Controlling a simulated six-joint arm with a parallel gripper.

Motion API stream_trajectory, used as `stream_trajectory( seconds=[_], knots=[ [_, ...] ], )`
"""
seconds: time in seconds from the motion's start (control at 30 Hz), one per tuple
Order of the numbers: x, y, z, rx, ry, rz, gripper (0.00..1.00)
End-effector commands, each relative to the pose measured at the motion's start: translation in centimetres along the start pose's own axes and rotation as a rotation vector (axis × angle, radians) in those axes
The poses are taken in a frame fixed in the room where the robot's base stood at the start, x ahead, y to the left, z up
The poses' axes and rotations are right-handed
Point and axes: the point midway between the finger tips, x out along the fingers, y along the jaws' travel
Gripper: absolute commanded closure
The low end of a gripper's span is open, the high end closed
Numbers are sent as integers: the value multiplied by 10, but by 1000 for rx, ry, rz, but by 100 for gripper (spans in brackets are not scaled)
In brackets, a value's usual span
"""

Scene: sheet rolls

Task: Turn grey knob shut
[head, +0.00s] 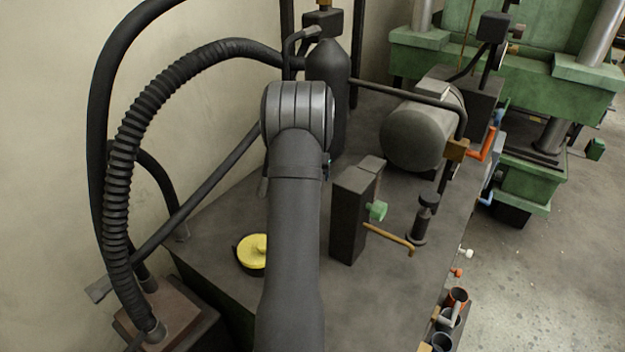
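I cannot single out a grey knob with certainty. A dark grey capped post (422,215) stands upright on the bench near that edge. My arm rises from the bottom of the head view to a ribbed grey joint at the upper middle. My gripper does not show; the arm may hide it. Whatever lies behind the arm is also hidden.
A dark block (349,222) bears a green knob (377,210) and a brass lever (388,239). A yellow-topped round part (252,250) lies left of my arm. A ribbed hose (117,190) arches at left. Cups (457,297) hang at the right edge.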

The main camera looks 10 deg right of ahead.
Motion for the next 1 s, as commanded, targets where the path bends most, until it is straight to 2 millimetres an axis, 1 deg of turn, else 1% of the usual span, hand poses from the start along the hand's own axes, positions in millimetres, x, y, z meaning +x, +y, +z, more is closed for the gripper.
stream_trajectory(
  seconds=[0.03, 0.2, 0.37, 0.6, 0.67, 0.8, 0.83, 1.0],
  knots=[
    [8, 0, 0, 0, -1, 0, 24],
    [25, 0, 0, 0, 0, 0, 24],
    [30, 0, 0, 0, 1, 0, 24],
    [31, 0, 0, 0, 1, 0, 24],
    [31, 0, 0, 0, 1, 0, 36],
    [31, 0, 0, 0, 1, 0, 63],
    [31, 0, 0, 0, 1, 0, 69],
    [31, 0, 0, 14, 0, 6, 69]
  ],
)
